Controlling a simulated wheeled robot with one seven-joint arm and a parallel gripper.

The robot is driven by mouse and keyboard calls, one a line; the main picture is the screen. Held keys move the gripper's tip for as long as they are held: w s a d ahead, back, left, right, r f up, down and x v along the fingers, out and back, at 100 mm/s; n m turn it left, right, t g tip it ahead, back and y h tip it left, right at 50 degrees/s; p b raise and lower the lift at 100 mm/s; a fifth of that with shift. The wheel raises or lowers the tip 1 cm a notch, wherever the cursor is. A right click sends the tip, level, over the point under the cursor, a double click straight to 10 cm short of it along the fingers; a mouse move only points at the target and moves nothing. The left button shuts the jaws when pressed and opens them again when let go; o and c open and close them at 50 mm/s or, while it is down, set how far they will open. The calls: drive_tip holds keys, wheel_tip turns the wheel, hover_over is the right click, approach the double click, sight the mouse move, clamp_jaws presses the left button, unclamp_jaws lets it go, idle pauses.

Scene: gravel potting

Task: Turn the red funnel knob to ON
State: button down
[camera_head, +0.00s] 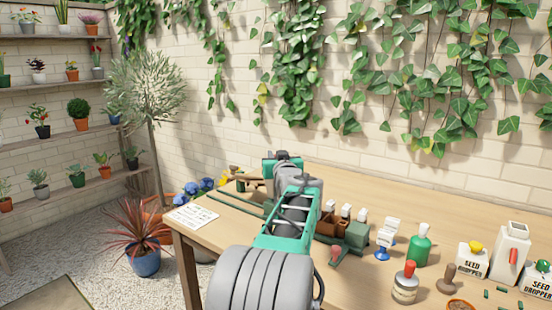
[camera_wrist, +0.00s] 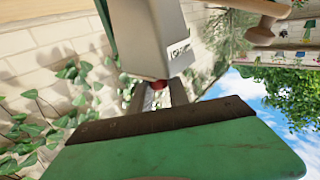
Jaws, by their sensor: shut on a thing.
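In the wrist view a small red knob (camera_wrist: 157,84) shows at the lower corner of a whitish box-like body (camera_wrist: 143,40). The box carries a small label whose text I cannot read. My gripper (camera_wrist: 157,95) has its two narrow grey fingers on either side of the red knob and is shut on it. The wide green part with a brown edge in front hides much of the fingers and what lies below. In the head view my arm reaches over the table, and the gripper's fingertips and this knob are hidden.
In the head view the wooden table (camera_head: 400,187) holds a green bottle (camera_head: 419,247), a white container with a red part (camera_head: 510,250) and seed dropper boxes at right. A paper sheet (camera_head: 191,217) lies at the left corner. The table's back right is clear.

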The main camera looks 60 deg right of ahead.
idle(0.4)
drive_tip(key=c, duration=1.3)
unclamp_jaws()
drive_tip(key=shift+o, duration=0.2)
drive_tip(key=v, duration=0.7)
drive_tip(key=shift+s+a, duration=0.25)
drive_tip(key=shift+s, duration=0.05)
